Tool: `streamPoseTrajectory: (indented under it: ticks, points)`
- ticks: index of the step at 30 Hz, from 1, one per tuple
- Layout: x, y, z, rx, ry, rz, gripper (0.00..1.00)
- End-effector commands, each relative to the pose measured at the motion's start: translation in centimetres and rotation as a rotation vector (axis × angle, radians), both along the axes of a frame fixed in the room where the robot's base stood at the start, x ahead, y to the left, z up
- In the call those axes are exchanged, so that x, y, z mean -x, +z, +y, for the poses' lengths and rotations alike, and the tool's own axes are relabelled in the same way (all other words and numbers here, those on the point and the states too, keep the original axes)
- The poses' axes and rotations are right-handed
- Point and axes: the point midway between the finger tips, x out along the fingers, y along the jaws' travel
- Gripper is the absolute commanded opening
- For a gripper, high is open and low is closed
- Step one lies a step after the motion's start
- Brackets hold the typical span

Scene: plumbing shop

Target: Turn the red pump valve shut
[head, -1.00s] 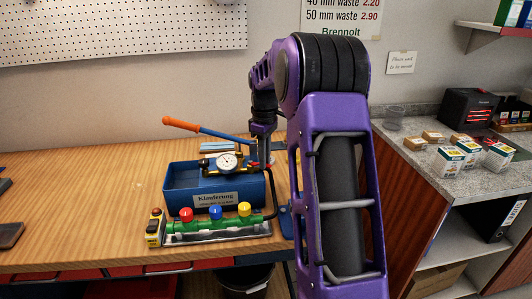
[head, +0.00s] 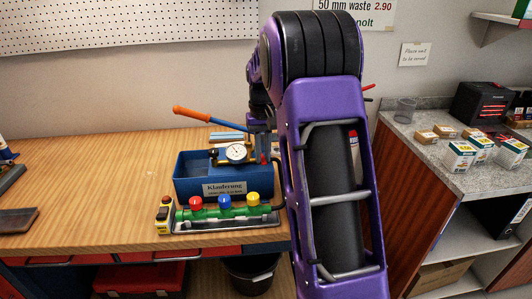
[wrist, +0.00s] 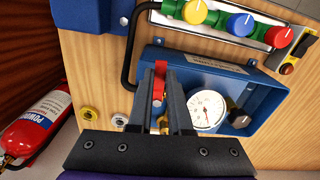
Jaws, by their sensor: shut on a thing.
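The blue test pump (head: 182,188) stands on the wooden bench, with a round white gauge (head: 236,152) and an orange-tipped lever (head: 190,112). The red pump valve (wrist: 159,82) shows in the wrist view as a narrow red handle beside the gauge. My gripper (wrist: 166,85) has its dark fingers on either side of this handle and is shut on it. The fingers hide part of the handle and most of its stem. In the head view the gripper end is small and largely covered by my purple arm.
A green manifold (head: 211,213) with red, blue and yellow knobs lies in front of the pump, with a yellow device (head: 164,215) at its left end. A black hose (wrist: 127,60) runs close by the gripper. A fire extinguisher (wrist: 36,120) stands low at left. The bench's left middle is clear.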

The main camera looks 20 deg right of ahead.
Motion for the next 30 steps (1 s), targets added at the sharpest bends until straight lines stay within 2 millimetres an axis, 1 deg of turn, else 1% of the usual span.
streamPoseTrajectory:
  ticks: [9, 22, 23, 27, 30]
  points:
    - [-0.14, 0.08, 0.38, 0.0, -0.081, -0.002, 0.0]
    - [-0.15, 0.09, 0.41, 0.001, -0.088, -0.003, 0.0]
    - [-0.15, 0.09, 0.4, 0.001, -0.088, -0.003, 0.21]
    - [-0.14, 0.07, 0.4, 0.0, -0.088, -0.002, 0.46]
    - [-0.12, 0.05, 0.41, 0.0, -0.088, -0.001, 0.47]
